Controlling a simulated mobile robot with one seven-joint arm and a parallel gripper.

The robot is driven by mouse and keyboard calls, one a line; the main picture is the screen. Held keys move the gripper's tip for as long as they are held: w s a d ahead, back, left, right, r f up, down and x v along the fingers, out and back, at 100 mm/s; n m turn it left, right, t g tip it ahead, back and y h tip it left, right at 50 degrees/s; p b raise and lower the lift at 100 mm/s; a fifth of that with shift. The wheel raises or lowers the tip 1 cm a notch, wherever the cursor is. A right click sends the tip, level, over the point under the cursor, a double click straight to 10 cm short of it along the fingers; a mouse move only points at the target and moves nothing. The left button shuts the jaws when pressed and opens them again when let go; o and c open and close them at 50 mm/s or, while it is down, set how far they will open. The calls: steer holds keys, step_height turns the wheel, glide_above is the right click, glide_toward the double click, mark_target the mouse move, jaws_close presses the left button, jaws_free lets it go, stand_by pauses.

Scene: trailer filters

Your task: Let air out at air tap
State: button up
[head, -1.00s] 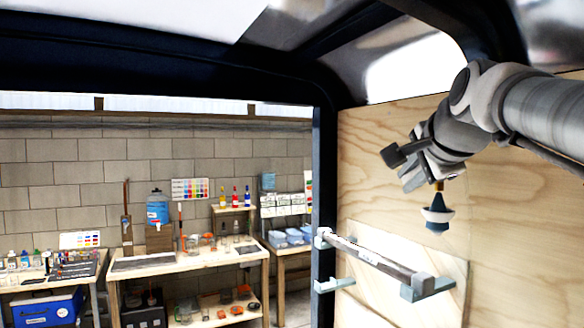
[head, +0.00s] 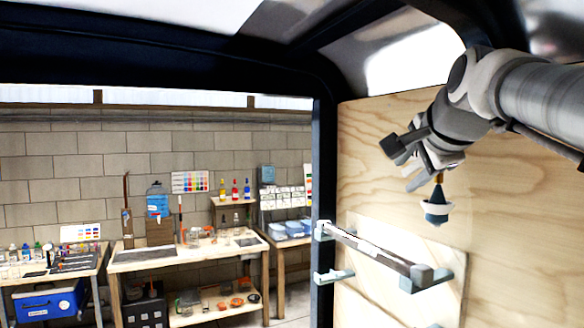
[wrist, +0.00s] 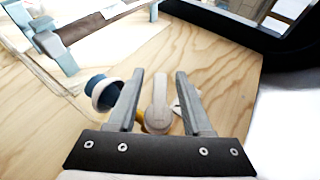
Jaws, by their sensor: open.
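My gripper (wrist: 160,76) is open, one finger on each side of the lever; contact cannot be told. In the head view my gripper (head: 424,178) is just above the fitting and hides the lever.
A rail on brackets (head: 375,252) sticks out of the plywood wall below the fitting. A dark trailer post (head: 324,210) stands left of it. Beyond the opening are workbenches (head: 188,252) with bottles and containers. The wall right of the fitting is bare.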

steer(key=shift+s+r, duration=0.1)
steer(key=b+v, duration=0.1)
steer(key=v, duration=1.6)
steer(key=shift+b, duration=0.4)
